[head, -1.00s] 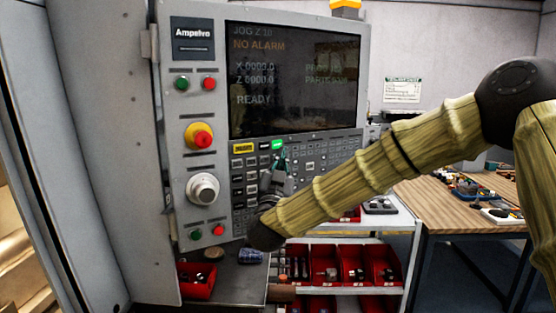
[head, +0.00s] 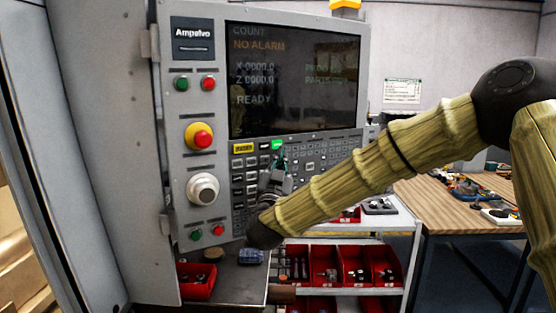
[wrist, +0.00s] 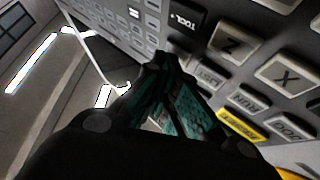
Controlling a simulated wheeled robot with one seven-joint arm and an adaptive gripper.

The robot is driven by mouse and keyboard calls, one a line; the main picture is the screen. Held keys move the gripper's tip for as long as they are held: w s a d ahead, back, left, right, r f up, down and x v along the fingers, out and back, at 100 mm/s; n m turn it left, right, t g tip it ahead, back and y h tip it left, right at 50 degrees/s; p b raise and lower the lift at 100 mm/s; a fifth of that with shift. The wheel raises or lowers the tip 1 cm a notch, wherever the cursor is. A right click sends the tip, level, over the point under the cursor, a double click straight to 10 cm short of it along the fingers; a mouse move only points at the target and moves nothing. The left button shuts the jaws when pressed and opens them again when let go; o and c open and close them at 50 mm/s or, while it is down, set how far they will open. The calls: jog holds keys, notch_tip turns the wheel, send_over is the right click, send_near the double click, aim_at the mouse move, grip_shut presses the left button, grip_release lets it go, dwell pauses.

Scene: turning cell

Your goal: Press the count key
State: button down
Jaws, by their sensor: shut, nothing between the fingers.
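My gripper (head: 279,168) is shut and empty, its fingertips at the keypad (head: 318,160) of the machine's control panel. In the wrist view my gripper (wrist: 165,65) has dark and teal fingers reaching in among the keys. The keys near it include TOOL+ (wrist: 186,19), Z (wrist: 232,42), X (wrist: 287,75) and a yellow key (wrist: 241,125). I cannot make out which key is the count key; the fingers hide part of the keypad. Whether the tips touch a key is not clear. The screen (head: 293,85) reads COUNT at its top, with NO ALARM and READY below.
A red and yellow stop button (head: 199,136) and a round dial (head: 203,188) are on the panel's left. A small shelf below holds a red bin (head: 197,284) and a blue item (head: 250,256). A wooden bench (head: 450,205) stands at the right.

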jog(key=shift+s, duration=0.15)
jog(key=shift+s+d+b, duration=0.35)
jog(key=shift+s, duration=0.15)
jog(key=shift+s+d+b, duration=0.25)
jog(key=shift+s+d, duration=0.15)
jog(key=shift+s, duration=0.35)
jog(key=shift+s+d+b, duration=0.25)
jog(key=shift+s+d, duration=0.2)
jog(key=shift+s, duration=0.25)
jog(key=shift+s+d+b, duration=0.25)
jog(key=shift+s+d, duration=0.15)
jog(key=shift+s, duration=0.35)
jog(key=shift+f, duration=0.1)
